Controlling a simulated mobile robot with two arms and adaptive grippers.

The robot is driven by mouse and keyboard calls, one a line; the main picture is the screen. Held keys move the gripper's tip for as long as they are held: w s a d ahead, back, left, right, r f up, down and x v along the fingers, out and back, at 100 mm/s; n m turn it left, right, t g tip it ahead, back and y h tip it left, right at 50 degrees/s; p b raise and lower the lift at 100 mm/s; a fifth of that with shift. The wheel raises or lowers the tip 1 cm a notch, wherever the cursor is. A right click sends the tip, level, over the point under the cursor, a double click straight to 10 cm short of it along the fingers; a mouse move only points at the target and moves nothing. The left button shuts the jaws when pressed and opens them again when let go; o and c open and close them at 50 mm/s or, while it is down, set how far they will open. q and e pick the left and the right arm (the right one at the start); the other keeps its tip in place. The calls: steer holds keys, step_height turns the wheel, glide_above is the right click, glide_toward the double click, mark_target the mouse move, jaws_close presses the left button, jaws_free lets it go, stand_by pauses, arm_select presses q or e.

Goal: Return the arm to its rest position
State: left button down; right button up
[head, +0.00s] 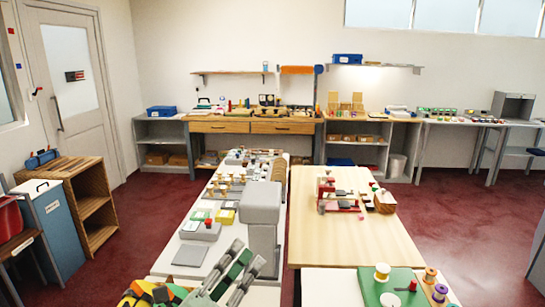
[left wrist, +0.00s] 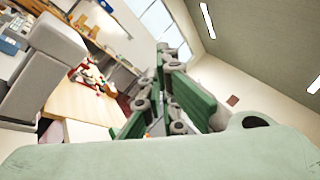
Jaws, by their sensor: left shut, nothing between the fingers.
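My left gripper (head: 248,255) shows at the bottom of the head view, its grey and green fingers pointing up and to the right. It is in front of the near end of the white table, close to a grey block-topped stand (head: 262,215). In the left wrist view, the left gripper (left wrist: 168,58) has its fingers drawn together with nothing held, and only wall, window and ceiling show behind the tips. The grey stand (left wrist: 45,75) is at the left there. My right gripper is in neither view.
A long white table (head: 165,262) carries many small items. A wooden-topped table (head: 310,240) holds red and pink pieces. Colourful pieces (head: 150,293) sit at the bottom left. Red floor (head: 450,225) is clear at right.

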arm_select(q)
steer(key=s+a+f+n+g+y, duration=0.25)
steer(key=a+f+n+y, duration=0.4)
steer(key=f+n, duration=0.35)
steer(key=s+a+f+n+g+y, duration=0.25)
steer(key=a+f+n+y, duration=0.45)
steer(key=n, duration=0.4)
steer(key=s+a+f+n+g+h, duration=0.1)
steer(key=s+f+n+g, duration=0.4)
steer(key=s+f, duration=0.45)
steer(key=s+f+n+g+h, duration=0.1)
steer(key=s+f+n+g, duration=0.45)
steer(key=s, duration=0.75)
step_height(320, 180, down, 26)
steer(key=s+m, duration=0.1)
steer(key=s, duration=0.1)
steer(key=s+a+f+g, duration=0.1)
steer(key=s+a+f, duration=0.2)
steer(key=s+f, duration=1.3)
steer(key=shift+s+a+y, duration=0.15)
steer(key=shift+s+y, duration=0.2)
